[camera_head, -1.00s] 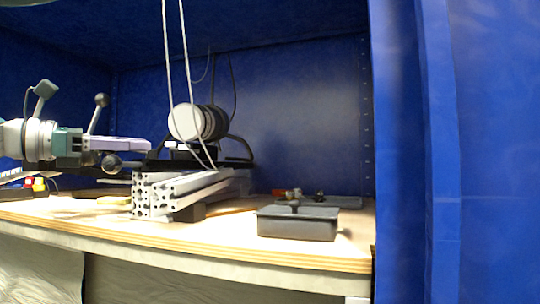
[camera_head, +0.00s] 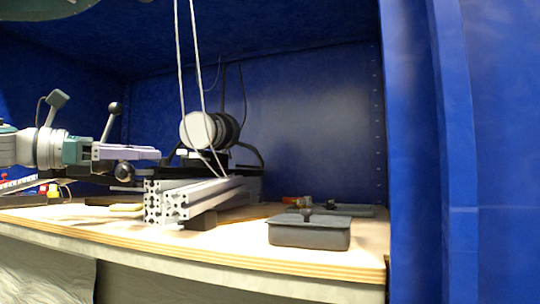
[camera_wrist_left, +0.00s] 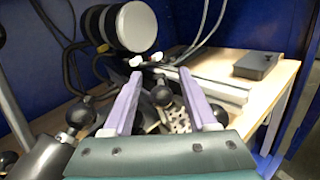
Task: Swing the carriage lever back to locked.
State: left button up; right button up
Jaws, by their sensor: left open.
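My left gripper (camera_head: 158,154) comes in from the left, level and open, beside the black carriage frame. In the left wrist view its two pale purple fingers (camera_wrist_left: 160,73) are spread, with a black ball knob (camera_wrist_left: 161,95) showing in the gap between them; I cannot tell whether they touch it. In the head view a black ball knob (camera_head: 123,171) shows just below the fingers. Another ball-topped lever (camera_head: 113,107) stands up, tilted, behind the gripper. Which knob belongs to the carriage lever is unclear. The carriage carries a white-faced black cylinder (camera_head: 197,130).
Aluminium rails (camera_head: 180,200) lie on the wooden bench under the carriage. A grey box (camera_head: 309,232) sits at the right. Pale cords (camera_head: 188,70) hang in front of the cylinder. More black knobs (camera_wrist_left: 80,115) crowd the left of the wrist view. Blue walls enclose the bench.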

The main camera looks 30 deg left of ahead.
pick_arm(q)
jog(key=shift+s+a+f, duration=0.15)
jog(key=shift+s+a, duration=0.05)
jog(key=shift+s, duration=0.2)
jog(key=p+v, duration=0.2)
jog(key=v, duration=0.6)
jog(key=shift+s, duration=0.2)
jog(key=shift+a, duration=0.1)
